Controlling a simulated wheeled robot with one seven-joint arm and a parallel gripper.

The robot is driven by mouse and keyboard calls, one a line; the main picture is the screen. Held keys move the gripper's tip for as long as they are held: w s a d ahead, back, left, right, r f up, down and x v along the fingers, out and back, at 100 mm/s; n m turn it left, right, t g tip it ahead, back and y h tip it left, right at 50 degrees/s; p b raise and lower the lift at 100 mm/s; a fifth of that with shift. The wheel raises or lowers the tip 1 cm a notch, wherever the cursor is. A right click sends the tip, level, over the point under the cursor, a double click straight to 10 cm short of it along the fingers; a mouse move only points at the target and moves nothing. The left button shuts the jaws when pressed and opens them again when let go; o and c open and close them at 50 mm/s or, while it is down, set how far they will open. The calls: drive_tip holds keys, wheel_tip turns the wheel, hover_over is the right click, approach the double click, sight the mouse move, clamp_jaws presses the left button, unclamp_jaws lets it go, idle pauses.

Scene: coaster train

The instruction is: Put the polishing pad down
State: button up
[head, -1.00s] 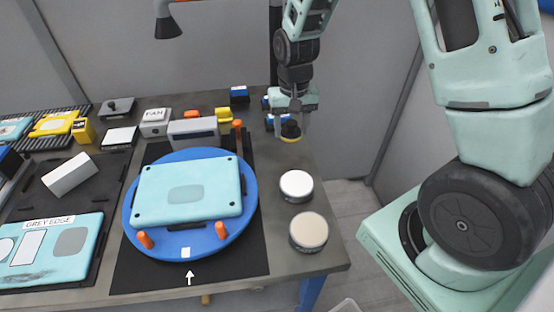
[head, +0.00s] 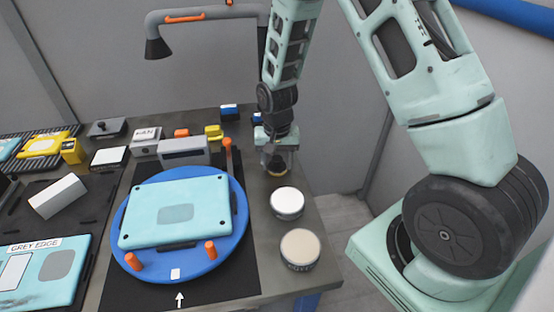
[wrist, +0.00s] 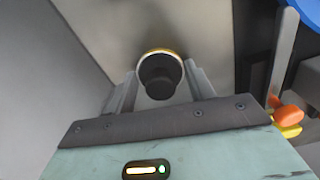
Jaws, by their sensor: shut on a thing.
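The polishing pad (head: 275,172) has a round black knob and a yellow rim. It is held in my gripper (head: 277,163), at the right rear part of the table, behind the white-topped jar. In the wrist view the pad (wrist: 160,76) sits between the two fingers of my gripper (wrist: 160,90), with its knob facing the camera. The fingers are shut on it. I cannot tell whether the pad's underside touches the table.
A white-topped jar (head: 287,202) and a beige-topped jar (head: 300,249) stand along the right table edge. The blue turntable (head: 239,232) bears a light-blue panel (head: 140,220) with orange pegs around it. Blue blocks (head: 229,112) and a grey box (head: 184,152) are behind.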

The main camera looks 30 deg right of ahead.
sight(277, 158)
drive_tip(key=shift+f, duration=0.1)
drive_tip(key=shift+f, duration=0.1)
drive_tip(key=o, duration=1)
wheel_tip(277, 158, up, 12)
drive_tip(key=b, duration=0.2)
drive_tip(key=s+a+r+n, duration=0.3)
drive_tip(key=s+a+n, duration=0.4)
drive_tip(key=s, duration=0.5)
drive_tip(key=s+a+r+n, duration=0.3)
drive_tip(key=s+a+n, duration=0.4)
drive_tip(key=s+a, duration=0.5)
drive_tip(key=shift+s+y, duration=0.3)
drive_tip(key=shift+s, duration=0.1)
drive_tip(key=shift+a, duration=0.1)
